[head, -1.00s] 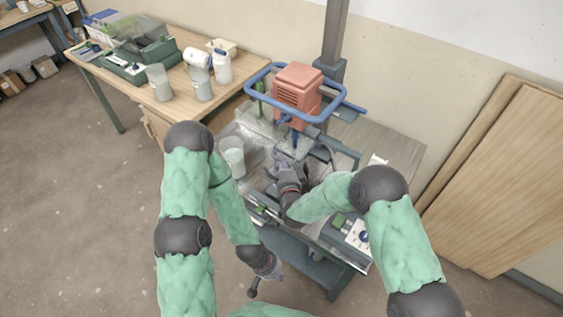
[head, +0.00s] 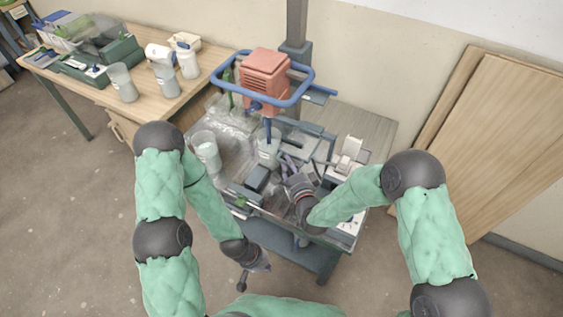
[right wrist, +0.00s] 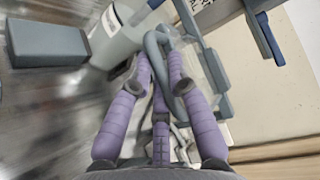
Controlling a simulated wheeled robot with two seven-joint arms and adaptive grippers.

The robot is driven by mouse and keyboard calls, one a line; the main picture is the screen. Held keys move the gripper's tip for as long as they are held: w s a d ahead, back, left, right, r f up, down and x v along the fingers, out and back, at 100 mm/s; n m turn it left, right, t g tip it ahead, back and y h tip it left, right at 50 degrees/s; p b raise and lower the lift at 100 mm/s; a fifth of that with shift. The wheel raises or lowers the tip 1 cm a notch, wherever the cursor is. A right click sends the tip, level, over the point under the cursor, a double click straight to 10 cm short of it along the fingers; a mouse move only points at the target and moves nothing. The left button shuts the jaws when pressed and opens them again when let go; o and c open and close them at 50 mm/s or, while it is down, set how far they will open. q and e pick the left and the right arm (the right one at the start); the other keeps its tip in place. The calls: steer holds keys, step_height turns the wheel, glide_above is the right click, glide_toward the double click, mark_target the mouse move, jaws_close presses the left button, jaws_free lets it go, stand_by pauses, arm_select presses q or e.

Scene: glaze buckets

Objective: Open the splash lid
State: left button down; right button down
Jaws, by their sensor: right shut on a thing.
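The splash lid (right wrist: 212,72) is a clear panel with grey-blue edging. In the right wrist view it shows to the right of a pale labelled bucket (right wrist: 118,38), and its grey-blue loop handle (right wrist: 152,42) lies between my purple fingers. My right gripper (right wrist: 160,62) is shut on this handle. In the head view the right gripper (head: 287,165) is just right of the bucket (head: 268,152) under the orange mixer (head: 265,70); the clear lid is hard to make out there. My left gripper (head: 255,275) hangs low in front of the bench, away from the lid; its jaws are unclear.
A blue guard ring (head: 313,84) surrounds the mixer head. A clear container (head: 205,148) and a dark block (head: 257,177) stand left of my right gripper. A white device (head: 349,152) stands at right. The side table (head: 195,82) holds several containers.

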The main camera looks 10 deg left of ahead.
steer(key=c, duration=1.1)
jaws_free()
steer(key=shift+c, duration=0.2)
steer(key=v, duration=1.2)
